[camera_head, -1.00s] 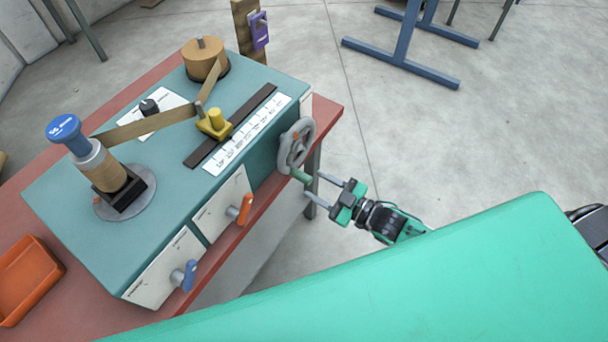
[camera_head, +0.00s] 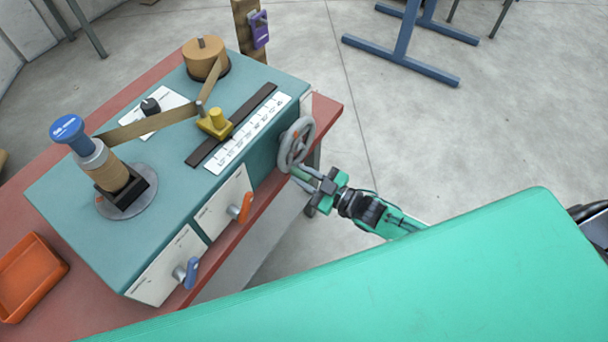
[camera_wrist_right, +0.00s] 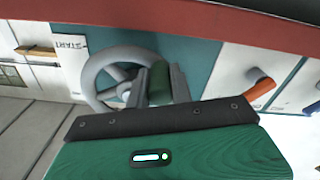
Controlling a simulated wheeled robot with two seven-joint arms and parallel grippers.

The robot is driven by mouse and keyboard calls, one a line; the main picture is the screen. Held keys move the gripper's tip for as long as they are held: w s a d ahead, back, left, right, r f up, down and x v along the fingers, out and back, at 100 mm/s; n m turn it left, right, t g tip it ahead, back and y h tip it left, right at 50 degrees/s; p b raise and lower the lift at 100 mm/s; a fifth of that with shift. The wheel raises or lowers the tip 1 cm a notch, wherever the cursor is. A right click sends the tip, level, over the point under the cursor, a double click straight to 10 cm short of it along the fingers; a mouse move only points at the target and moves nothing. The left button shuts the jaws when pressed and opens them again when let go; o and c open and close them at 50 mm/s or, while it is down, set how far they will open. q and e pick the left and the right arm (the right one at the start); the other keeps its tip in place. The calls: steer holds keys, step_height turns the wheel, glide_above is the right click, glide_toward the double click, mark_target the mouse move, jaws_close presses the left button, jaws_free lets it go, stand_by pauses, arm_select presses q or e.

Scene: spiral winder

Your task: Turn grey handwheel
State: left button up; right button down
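The grey handwheel (camera_head: 297,143) is on the right side of the teal winder box, with a green handle (camera_head: 301,172) sticking out from its lower rim. In the right wrist view the grey handwheel (camera_wrist_right: 93,72) is upper left of centre and its green handle (camera_wrist_right: 159,84) lies between the fingers. My right gripper (camera_head: 308,179) has one finger on each side of the green handle and looks shut on it; the fingers partly hide it in the head view. My left gripper is not in view.
An orange crank (camera_head: 245,208) and a blue crank (camera_head: 187,273) stick out of the box's white panels. The box stands on a red table (camera_head: 331,108). An orange tray (camera_head: 30,278) lies at the left.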

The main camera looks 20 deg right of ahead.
mark_target(285, 160)
steer(key=shift+a+r, duration=0.1)
steer(key=m+p, duration=0.1)
steer(key=s+a+r+m+p, duration=0.1)
steer(key=m, duration=0.1)
steer(key=shift+r+p, duration=0.3)
steer(key=shift+p, duration=0.05)
steer(key=m, duration=0.1)
steer(key=r+m+p, duration=0.1)
steer(key=m+p, duration=0.1)
steer(key=m, duration=0.1)
steer(key=shift+s+a+r, duration=0.3)
steer(key=shift+a+r, duration=0.1)
step_height(285, 160, up, 2)
steer(key=m+p, duration=0.1)
steer(key=m, duration=0.2)
steer(key=shift+s+a, duration=0.1)
steer(key=shift+a, duration=0.05)
steer(key=shift+r+m+p, duration=0.35)
steer(key=shift+r+m, duration=0.15)
steer(key=shift+m, duration=0.5)
steer(key=shift+r+m+p, duration=0.3)
steer(key=shift+r+m, duration=0.15)
steer(key=shift+m, duration=0.55)
steer(key=c, duration=1.2)
jaws_free()
steer(key=shift+c, duration=0.2)
